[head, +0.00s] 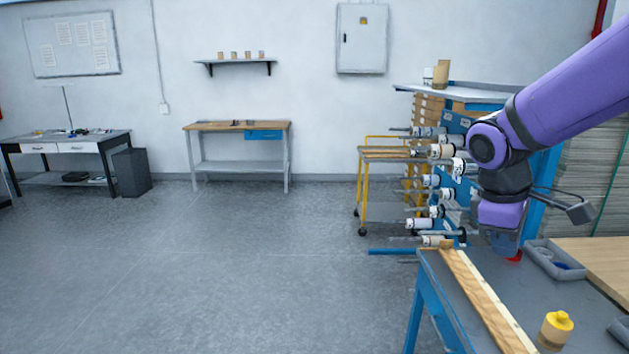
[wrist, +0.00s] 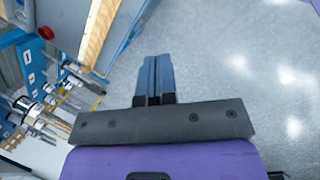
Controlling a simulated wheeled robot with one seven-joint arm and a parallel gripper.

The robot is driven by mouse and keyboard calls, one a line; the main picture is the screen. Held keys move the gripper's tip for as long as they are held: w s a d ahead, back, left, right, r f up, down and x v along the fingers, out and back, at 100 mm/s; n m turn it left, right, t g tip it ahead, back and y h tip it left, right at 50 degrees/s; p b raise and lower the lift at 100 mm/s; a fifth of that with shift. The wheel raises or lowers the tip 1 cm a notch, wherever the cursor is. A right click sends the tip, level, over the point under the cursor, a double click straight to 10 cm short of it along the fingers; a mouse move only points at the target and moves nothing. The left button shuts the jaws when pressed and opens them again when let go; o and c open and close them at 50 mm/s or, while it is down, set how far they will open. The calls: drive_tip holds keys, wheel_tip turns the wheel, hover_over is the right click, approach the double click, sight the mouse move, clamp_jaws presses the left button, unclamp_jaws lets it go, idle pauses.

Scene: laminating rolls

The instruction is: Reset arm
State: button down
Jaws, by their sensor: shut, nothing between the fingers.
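My purple arm comes in from the upper right in the head view and bends down at the elbow. My gripper (head: 506,243) hangs at its lower end, above the far part of the blue-framed workbench (head: 495,275). In the wrist view my gripper (wrist: 154,60) points out over bare grey floor, its two blue-grey fingers side by side. It is shut and empty. A red part shows just beside the gripper's tip in the head view; I cannot tell what it is.
The blue rack (head: 545,180) with several rolls on spindles stands close behind my arm. A yellow cart (head: 362,190) stands left of the rack. The floor at left is clear.

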drive_tip(key=s+r+m+t+y, duration=0.1)
drive_tip(key=s+r+m+t, duration=0.1)
drive_tip(key=s, duration=0.5)
drive_tip(key=s+r+m+t+y, duration=0.2)
drive_tip(key=s+r+m+t, duration=0.1)
drive_tip(key=s+r+m, duration=0.2)
drive_tip(key=shift+s+a+r+m, duration=0.3)
drive_tip(key=shift+s+a+m, duration=0.1)
drive_tip(key=shift+s+m, duration=0.75)
drive_tip(key=shift+s, duration=0.15)
